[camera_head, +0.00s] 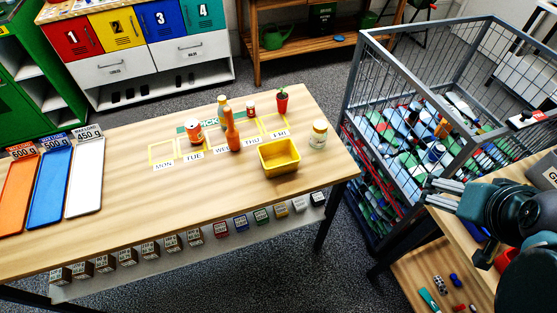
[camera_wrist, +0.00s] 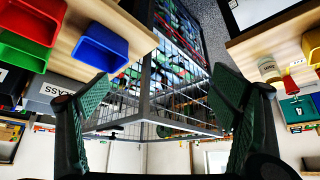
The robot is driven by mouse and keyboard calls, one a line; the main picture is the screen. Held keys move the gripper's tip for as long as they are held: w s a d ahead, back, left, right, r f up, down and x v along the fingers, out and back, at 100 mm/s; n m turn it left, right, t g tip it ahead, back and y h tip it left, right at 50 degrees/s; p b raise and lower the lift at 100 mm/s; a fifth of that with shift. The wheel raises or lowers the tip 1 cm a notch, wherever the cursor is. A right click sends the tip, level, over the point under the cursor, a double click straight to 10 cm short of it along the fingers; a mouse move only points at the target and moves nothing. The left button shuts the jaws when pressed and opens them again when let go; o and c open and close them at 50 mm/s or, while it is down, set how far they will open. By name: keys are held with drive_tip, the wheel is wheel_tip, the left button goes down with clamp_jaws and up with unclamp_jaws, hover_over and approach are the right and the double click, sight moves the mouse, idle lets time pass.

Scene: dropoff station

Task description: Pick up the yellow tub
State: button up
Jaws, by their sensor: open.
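The yellow tub (camera_head: 279,157) is a small open-topped box standing on the wooden table near its front right side, beside the FRI label. It looks empty. My gripper (camera_head: 432,193) is at the right of the head view, beyond the table's right end and in front of the wire cage, well apart from the tub. In the wrist view my gripper (camera_wrist: 160,105) has its two green-padded fingers spread wide with nothing between them.
The wire cage (camera_head: 388,78) rises right of the table. The table's front middle is clear.

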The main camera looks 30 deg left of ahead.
drive_tip(key=w+a+r+n+g+y+p, duration=0.15)
drive_tip(key=w+a+p, duration=0.3)
drive_tip(key=a, duration=0.75)
drive_tip(key=w+a+n+g+p, duration=0.3)
drive_tip(key=w+a, duration=0.3)
drive_tip(key=a, duration=0.5)
drive_tip(key=s+a+f+n+g+p, duration=0.1)
drive_tip(key=a+f+p, duration=0.1)
drive_tip(key=a, duration=0.6)
drive_tip(key=s+a+f+n+h+p, duration=0.1)
drive_tip(key=s+a+f+n+p, duration=0.1)
drive_tip(key=a+f, duration=0.3)
drive_tip(key=s+a+f+n+g+p, duration=0.1)
drive_tip(key=a+f, duration=0.3)
drive_tip(key=a, duration=0.8)
drive_tip(key=shift+s+g+p, duration=0.2)
drive_tip(key=shift+g+p, duration=0.15)
drive_tip(key=shift+p, duration=0.1)
drive_tip(key=shift+h, duration=0.25)
drive_tip(key=shift+f, duration=1.2)
